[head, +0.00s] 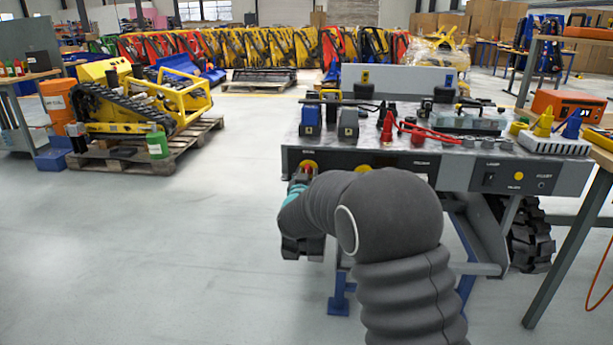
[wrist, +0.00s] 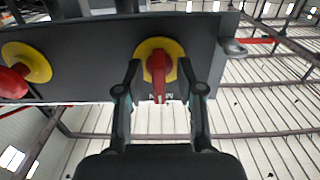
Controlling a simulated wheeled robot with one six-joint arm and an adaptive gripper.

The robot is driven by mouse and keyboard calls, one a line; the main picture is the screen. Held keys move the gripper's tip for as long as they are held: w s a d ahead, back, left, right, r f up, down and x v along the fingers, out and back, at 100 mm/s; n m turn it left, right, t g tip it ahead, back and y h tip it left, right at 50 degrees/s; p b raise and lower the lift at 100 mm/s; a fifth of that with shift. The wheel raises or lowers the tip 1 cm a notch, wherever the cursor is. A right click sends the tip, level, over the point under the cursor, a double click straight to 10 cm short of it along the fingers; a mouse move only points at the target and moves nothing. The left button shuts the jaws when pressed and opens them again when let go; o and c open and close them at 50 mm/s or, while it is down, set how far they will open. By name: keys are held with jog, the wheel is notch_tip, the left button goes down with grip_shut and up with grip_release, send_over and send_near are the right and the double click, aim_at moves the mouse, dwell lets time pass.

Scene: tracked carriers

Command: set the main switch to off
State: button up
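The main switch is a red handle (wrist: 158,72) on a yellow disc (wrist: 145,48), on the dark front panel (wrist: 90,42) in the wrist view. Its handle lies along the picture's vertical. My gripper (wrist: 159,70) is open, one finger on each side of the handle, with a visible gap on both sides. In the head view the switch (head: 309,165) shows as a bit of red and yellow at the panel's left end. My gripper (head: 298,182) is in front of it and hides part of it. Any position marking is too small to read.
A red knob on a yellow disc (wrist: 28,62) sits beside the switch in the wrist view. The carrier's top (head: 375,138) holds blue and grey connectors and red cables. A table with an orange case (head: 567,105) stands at right. Open floor (head: 190,240) lies to the left.

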jog(key=shift+s, duration=0.1)
jog(key=s, duration=1.1)
jog(key=shift+s+a, duration=0.2)
jog(key=shift+s, duration=0.2)
jog(key=s+a+f+n+g+y, duration=0.1)
jog(key=s+a+f+g+y, duration=0.15)
jog(key=f, duration=0.25)
jog(key=s+a+f+n+g+y, duration=0.1)
jog(key=a+f+g, duration=0.15)
jog(key=f, duration=0.25)
jog(key=s+d+f+n+g+y, duration=0.1)
jog(key=s+f+g, duration=0.1)
jog(key=s+g, duration=0.45)
jog(key=s+d+r+m+h, duration=0.1)
jog(key=s+d+r, duration=0.2)
jog(key=s+d, duration=0.6)
jog(key=s+d+r+h, duration=0.1)
jog(key=s+d+r, duration=0.3)
jog(key=s+d, duration=0.5)
jog(key=s+d+r+m+h, duration=0.1)
jog(key=s+d+r, duration=0.3)
jog(key=s+d, duration=0.5)
jog(key=shift+s+d+m+g+h, duration=0.25)
jog(key=shift+s+m+g+h, duration=0.05)
jog(key=shift+s+g+h, duration=0.2)
